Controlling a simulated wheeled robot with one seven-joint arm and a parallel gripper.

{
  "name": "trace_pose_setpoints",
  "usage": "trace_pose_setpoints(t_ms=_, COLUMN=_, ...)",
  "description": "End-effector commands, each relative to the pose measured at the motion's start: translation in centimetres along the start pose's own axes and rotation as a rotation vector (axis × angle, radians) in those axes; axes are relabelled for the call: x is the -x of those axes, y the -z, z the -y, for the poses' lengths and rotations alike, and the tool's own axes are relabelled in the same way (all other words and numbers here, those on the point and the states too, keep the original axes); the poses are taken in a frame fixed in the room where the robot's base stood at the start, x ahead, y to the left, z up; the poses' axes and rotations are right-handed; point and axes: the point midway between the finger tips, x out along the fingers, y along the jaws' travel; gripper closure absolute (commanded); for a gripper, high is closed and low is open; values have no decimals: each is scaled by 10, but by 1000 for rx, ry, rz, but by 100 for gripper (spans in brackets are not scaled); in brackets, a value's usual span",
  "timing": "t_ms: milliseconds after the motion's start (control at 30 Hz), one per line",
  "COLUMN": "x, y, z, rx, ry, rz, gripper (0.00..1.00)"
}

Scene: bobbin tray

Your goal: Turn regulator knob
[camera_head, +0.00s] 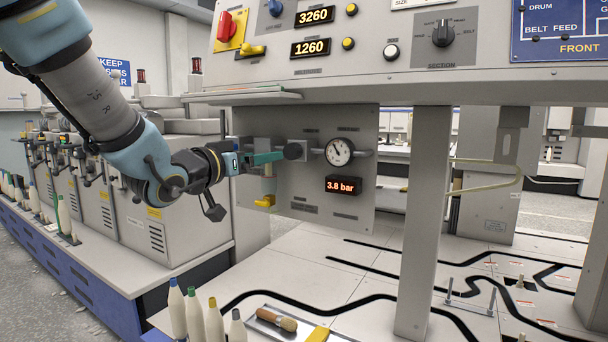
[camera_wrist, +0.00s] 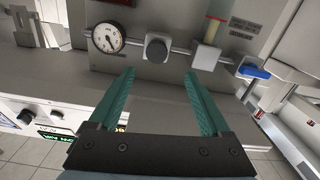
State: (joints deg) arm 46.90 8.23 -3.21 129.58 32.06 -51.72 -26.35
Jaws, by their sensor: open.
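The regulator knob (camera_head: 293,151) is a dark round knob on the grey panel, just left of the pressure gauge (camera_head: 339,151). In the wrist view the knob (camera_wrist: 155,48) sits ahead of the fingertips, roughly centred in the gap between them. The gauge (camera_wrist: 108,38) is to its left there. My gripper (camera_head: 280,155) has teal fingers and reaches toward the knob from the left. In the wrist view my gripper (camera_wrist: 160,73) is open with nothing between its fingers. The tips look close to the knob, but I cannot tell whether they touch it. A display (camera_head: 343,185) reads 3.8 bar.
A blue lever (camera_wrist: 254,70) shows right of the knob in the wrist view. The control console (camera_head: 370,75) overhangs above. A grey post (camera_head: 424,220) stands right of the panel. Bobbins (camera_head: 214,322) stand at the front.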

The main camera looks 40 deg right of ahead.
Motion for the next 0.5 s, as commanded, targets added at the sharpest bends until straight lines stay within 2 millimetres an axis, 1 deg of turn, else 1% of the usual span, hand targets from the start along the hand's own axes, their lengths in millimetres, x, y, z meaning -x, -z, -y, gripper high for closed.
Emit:
trace_pose_setpoints(t_ms=67, x=-5, y=0, z=-5, rx=1, ry=-15, rz=-9, gripper=19)
trace_pose_setpoints(t_ms=167, x=-15, y=1, z=-5, rx=0, ry=-16, rz=-10, gripper=19)
trace_pose_setpoints(t_ms=267, x=-31, y=1, z=-6, rx=2, ry=-16, rz=-9, gripper=19)
trace_pose_setpoints(t_ms=500, x=-76, y=1, z=-5, rx=1, ry=-13, rz=-8, gripper=19)
